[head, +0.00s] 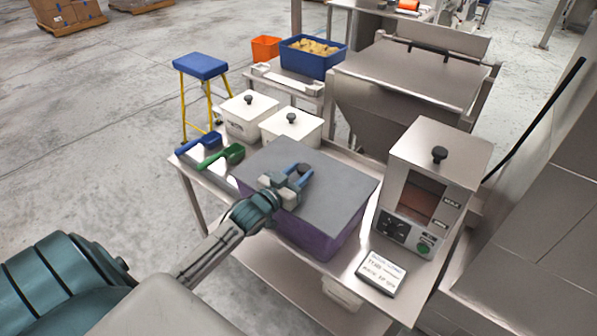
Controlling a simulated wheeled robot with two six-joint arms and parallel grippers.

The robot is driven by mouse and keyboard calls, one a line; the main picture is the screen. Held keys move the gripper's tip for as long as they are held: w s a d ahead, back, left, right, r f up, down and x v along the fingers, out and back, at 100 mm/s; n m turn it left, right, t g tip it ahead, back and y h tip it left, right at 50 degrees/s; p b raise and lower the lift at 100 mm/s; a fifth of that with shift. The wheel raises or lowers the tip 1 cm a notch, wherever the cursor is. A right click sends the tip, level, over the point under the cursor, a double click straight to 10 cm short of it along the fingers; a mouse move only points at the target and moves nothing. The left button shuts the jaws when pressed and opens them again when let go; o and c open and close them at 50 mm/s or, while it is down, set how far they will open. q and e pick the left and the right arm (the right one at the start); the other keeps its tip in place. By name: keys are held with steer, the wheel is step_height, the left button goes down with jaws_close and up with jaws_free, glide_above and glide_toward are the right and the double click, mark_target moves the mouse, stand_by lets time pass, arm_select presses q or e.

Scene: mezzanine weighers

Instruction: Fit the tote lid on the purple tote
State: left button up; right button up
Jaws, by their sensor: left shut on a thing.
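The purple tote (312,237) stands on the steel table in the middle of the head view. The grey tote lid (335,195) lies over the top of the tote, roughly in line with it. I cannot tell whether its edge is seated all round. The gripper and wrist hide part of the lid's near left side. My right gripper is not in view.
Two white lidded bins (250,117) stand behind the tote, with a blue scoop (200,141) and a green scoop (224,156) to its left. A steel weigher (432,175) and a label card (381,273) are close on its right.

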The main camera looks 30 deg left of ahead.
arm_select(q)
steer(key=o, duration=1.1)
steer(key=shift+o, duration=0.2)
steer(key=shift+s+a, duration=0.1)
steer(key=shift+s, duration=0.8)
steer(key=s+b, duration=0.1)
steer(key=s, duration=0.3)
steer(key=shift+s+a+f, duration=0.15)
steer(key=shift+s+a+b, duration=0.15)
steer(key=shift+s+b, duration=0.95)
steer(key=shift+s, duration=0.4)
steer(key=shift+s+a+b, duration=0.1)
steer(key=shift+s+b, duration=0.95)
steer(key=shift+s, duration=0.4)
steer(key=shift+r, duration=0.2)
